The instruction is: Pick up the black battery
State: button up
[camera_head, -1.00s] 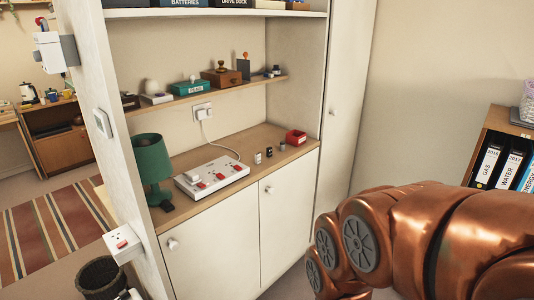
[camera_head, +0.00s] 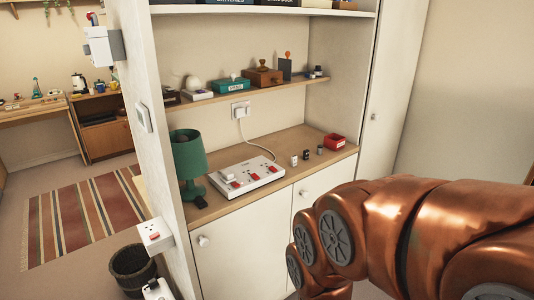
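A small black block (camera_head: 306,155), which looks like the black battery, stands on the wooden counter (camera_head: 263,196) of the cupboard niche. A small pale block with a dark part (camera_head: 294,160) stands just left of it. A small grey-dark piece (camera_head: 320,150) stands just right of it. They are too small to tell in detail. My copper arm fills the lower right, in front of the cupboard doors. My gripper is out of view, so its fingers and anything in them are hidden.
A white power strip (camera_head: 245,177) with red switches and a green lamp (camera_head: 188,160) stand left on the counter. A small black object (camera_head: 201,204) lies by the lamp. A red box (camera_head: 334,140) stands at the right. A shelf (camera_head: 250,93) with several items hangs above.

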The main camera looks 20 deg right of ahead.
aim_at(306, 152)
jog(key=u, duration=0.25)
jog(key=i, duration=1.1)
jog(key=z, duration=0.75)
jog(key=i, duration=0.5)
jog(key=u, duration=0.05)
